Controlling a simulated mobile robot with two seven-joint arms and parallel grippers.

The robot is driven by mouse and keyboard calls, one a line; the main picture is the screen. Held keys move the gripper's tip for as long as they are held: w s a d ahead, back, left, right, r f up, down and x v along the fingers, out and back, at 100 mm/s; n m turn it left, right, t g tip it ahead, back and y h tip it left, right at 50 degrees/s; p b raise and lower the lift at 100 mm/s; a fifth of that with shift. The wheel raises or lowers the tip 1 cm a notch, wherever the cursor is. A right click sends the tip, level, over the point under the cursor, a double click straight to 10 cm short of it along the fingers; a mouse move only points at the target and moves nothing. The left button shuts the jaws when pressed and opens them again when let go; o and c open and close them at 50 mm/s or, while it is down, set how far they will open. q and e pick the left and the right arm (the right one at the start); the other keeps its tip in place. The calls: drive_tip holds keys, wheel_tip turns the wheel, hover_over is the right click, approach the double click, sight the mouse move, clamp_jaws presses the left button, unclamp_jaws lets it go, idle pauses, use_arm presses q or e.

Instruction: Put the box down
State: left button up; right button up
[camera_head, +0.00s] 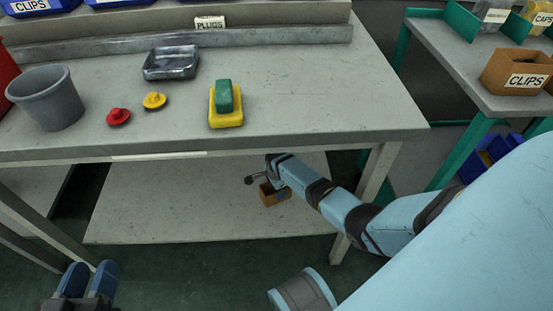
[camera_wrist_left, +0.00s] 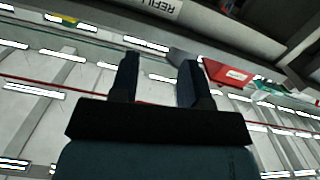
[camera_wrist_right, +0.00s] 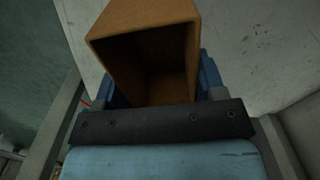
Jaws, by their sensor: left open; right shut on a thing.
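A small brown-orange box (camera_head: 275,195) is in my right gripper (camera_head: 268,183), below the bench top and over the lower shelf (camera_head: 140,215). I cannot tell whether the box touches that shelf. In the right wrist view the box (camera_wrist_right: 140,22) is between the blue fingers, with its open, empty side facing the camera. My left gripper (camera_head: 88,279) is open and empty at the lower left, in front of the bench. Its two fingers also show apart in the left wrist view (camera_wrist_left: 160,80).
The bench top (camera_head: 310,100) holds a grey bucket (camera_head: 48,100), a dark tray (camera_head: 171,63), red (camera_head: 118,116) and yellow (camera_head: 154,101) knobs, and a yellow-green block (camera_head: 225,104). A bench leg (camera_head: 365,190) stands beside my right arm. A CLIPS box (camera_head: 518,72) sits on the right table.

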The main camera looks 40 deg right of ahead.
wheel_tip(320, 180, down, 4)
drive_tip(key=b, duration=0.3)
drive_tip(key=shift+f, duration=0.2)
drive_tip(key=shift+r, duration=0.1)
use_arm(q)
drive_tip(key=shift+w+a+r+m+t+h, duration=0.3)
drive_tip(key=shift+w+a+m+t, duration=0.2)
drive_tip(key=shift+w+m, duration=0.3)
drive_tip(key=shift+s+f, duration=0.1)
use_arm(e)
drive_tip(key=shift+f, duration=0.25)
drive_tip(key=o, duration=0.9)
drive_tip(key=shift+r, duration=0.15)
